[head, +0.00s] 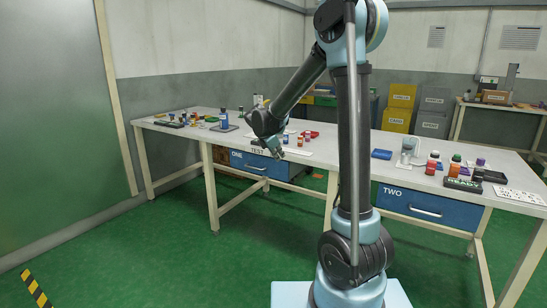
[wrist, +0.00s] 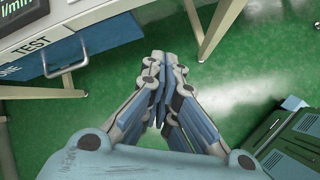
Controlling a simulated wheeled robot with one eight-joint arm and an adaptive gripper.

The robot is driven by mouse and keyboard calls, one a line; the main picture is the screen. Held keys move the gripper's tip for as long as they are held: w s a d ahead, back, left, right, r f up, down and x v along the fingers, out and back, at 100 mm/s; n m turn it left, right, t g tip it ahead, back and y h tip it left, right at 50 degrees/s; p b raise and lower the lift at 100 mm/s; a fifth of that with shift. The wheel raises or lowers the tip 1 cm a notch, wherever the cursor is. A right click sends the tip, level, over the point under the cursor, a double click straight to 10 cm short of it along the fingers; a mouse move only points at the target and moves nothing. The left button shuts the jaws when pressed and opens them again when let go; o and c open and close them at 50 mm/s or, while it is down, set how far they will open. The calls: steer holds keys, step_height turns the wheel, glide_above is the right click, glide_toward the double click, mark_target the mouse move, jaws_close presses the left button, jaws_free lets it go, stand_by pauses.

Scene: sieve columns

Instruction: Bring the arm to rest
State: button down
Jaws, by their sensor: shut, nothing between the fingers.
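My gripper (head: 278,152) shows in the head view at the end of my bent arm, in front of the long workbench (head: 335,158), close to its front edge near the TEST sign (head: 258,150). In the wrist view my gripper (wrist: 161,118) has its fingers together and empty, with the green floor (wrist: 240,95) below it. A drawer front with a handle (wrist: 66,62) and the TEST label (wrist: 34,47) lie at the upper left of that view.
Small bottles and jars (head: 455,165) stand on the right part of the bench by a READY sign (head: 463,185). A blue bottle (head: 224,120) stands at the left. Yellow and grey cabinets (head: 398,105) stand behind.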

steer(key=s+d+r+m+g+y, duration=0.1)
steer(key=s+d+m, duration=0.5)
steer(key=s, duration=0.4)
steer(key=s+d+r+m+g, duration=0.1)
steer(key=s+d+m, duration=0.4)
steer(key=s+d, duration=0.4)
steer(key=s+d+f+m+y, duration=0.1)
steer(key=s+f+m, duration=0.3)
steer(key=s, duration=0.7)
steer(key=s+d+f+m+g+y, duration=0.1)
steer(key=s+f+m+y, duration=0.1)
steer(key=s+f+m, duration=0.3)
steer(key=s+m, duration=0.3)
steer(key=s, duration=0.3)
steer(key=shift+g, duration=0.3)
steer(key=shift+s, duration=0.1)
